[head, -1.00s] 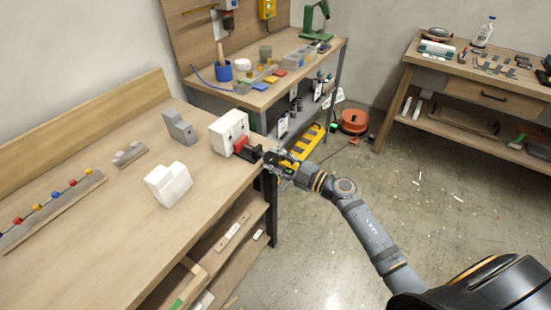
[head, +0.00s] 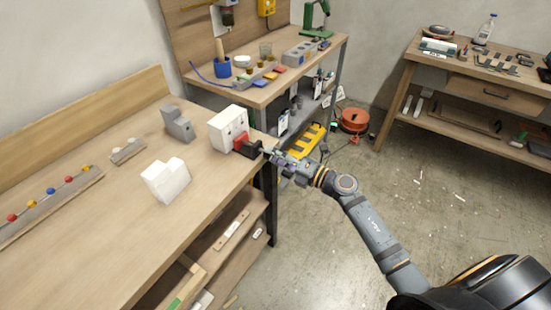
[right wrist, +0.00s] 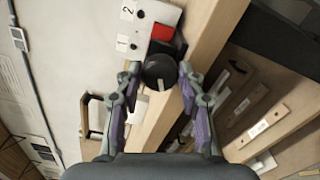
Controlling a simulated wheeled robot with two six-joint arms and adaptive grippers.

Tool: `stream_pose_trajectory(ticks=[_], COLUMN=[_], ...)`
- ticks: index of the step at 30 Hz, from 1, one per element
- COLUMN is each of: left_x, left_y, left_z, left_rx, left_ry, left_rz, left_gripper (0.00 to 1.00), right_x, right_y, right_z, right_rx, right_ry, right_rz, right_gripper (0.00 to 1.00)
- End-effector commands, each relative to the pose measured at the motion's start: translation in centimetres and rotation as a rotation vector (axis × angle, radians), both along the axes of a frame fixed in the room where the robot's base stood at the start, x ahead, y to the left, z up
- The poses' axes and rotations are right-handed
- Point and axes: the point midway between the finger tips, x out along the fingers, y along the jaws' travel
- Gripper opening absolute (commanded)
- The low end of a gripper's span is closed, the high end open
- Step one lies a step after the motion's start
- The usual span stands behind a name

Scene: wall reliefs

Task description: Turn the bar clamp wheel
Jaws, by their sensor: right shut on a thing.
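The bar clamp's white block (head: 228,128) stands near the front right edge of the workbench, with a red part (head: 240,142) on its side. A black wheel (head: 252,149) sticks out from it over the bench edge. My right gripper (head: 272,154) is at the wheel, coming from the right. In the right wrist view, the round black wheel (right wrist: 160,71) with a pale mark sits between the two fingertips of the right gripper (right wrist: 159,76), which is shut on it. The white block (right wrist: 148,22) shows numbers 1 and 2. My left gripper is not in view.
On the workbench (head: 110,225) stand a white stepped block (head: 166,180), a grey block (head: 178,125) and a rail with coloured knobs (head: 50,200). A second bench (head: 262,92) is behind. Open floor lies to the right, with an orange reel (head: 355,120).

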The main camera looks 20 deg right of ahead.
Motion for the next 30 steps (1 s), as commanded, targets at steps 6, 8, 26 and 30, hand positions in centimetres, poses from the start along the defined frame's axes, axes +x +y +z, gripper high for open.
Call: stream_pose_trajectory(ticks=[6,8,26,30], left_x=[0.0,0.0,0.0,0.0], left_y=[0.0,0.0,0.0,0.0], left_z=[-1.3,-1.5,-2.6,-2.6], left_rx=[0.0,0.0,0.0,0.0], left_ry=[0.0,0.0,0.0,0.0], left_rz=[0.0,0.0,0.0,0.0], left_gripper=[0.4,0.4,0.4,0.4], right_x=[0.0,-0.1,-0.1,-0.1], right_y=[0.0,0.0,0.0,0.0], right_z=[-0.4,-0.4,-0.2,-0.2], right_rx=[-0.146,-0.182,-0.358,-0.362], right_ry=[-0.111,-0.138,-0.274,-0.277], right_rz=[0.0,0.0,0.003,0.003], right_gripper=[0.07,0.07,0.07,0.07])
